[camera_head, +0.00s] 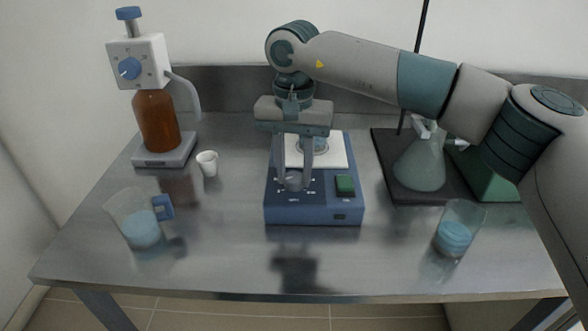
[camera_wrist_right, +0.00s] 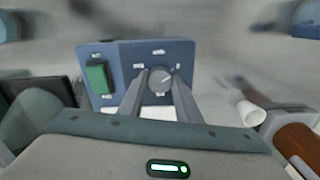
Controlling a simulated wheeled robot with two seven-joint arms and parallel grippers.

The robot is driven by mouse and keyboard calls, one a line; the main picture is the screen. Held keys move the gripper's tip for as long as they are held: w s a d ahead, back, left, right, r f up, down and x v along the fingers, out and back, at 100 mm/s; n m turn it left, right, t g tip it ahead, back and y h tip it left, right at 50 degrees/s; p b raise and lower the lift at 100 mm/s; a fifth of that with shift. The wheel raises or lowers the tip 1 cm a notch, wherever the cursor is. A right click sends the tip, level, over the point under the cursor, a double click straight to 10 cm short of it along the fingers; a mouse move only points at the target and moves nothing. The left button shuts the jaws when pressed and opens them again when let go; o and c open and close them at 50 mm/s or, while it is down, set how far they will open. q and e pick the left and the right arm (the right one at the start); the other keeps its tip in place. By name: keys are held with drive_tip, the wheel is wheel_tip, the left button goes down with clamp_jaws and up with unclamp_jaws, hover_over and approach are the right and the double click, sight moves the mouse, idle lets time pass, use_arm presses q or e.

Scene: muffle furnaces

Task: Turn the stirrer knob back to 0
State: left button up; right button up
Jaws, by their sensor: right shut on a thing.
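The blue stirrer (camera_head: 313,211) stands in the middle of the table with a white top plate (camera_head: 336,151). Its grey stirrer knob (camera_head: 292,183) is on the left of the front panel. In the right wrist view the knob (camera_wrist_right: 160,80) shows a light pointer line slanting up and to the right. My right gripper (camera_head: 292,184) reaches down over the stirrer, with its fingers shut on the knob, one on each side. The fingers (camera_wrist_right: 159,90) also show in the right wrist view. My left gripper is out of view.
A green switch (camera_head: 345,184) is right of the knob. A beaker (camera_head: 141,226) and small white cup (camera_head: 207,163) stand left, near a brown dispenser bottle (camera_head: 158,122). A flask (camera_head: 420,166) and another beaker (camera_head: 455,237) stand right. The table front is clear.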

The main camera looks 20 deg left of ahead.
drive_tip(key=shift+w+r, duration=0.1)
drive_tip(key=shift+r, duration=0.05)
drive_tip(key=o, duration=1.1)
drive_tip(key=shift+c, duration=0.2)
drive_tip(key=shift+r, duration=0.5)
wheel_tip(320, 180, up, 9)
wheel_tip(320, 180, up, 7)
hover_over(294, 176)
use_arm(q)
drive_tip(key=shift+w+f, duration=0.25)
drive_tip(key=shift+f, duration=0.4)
use_arm(e)
drive_tip(key=shift+r, duration=0.15)
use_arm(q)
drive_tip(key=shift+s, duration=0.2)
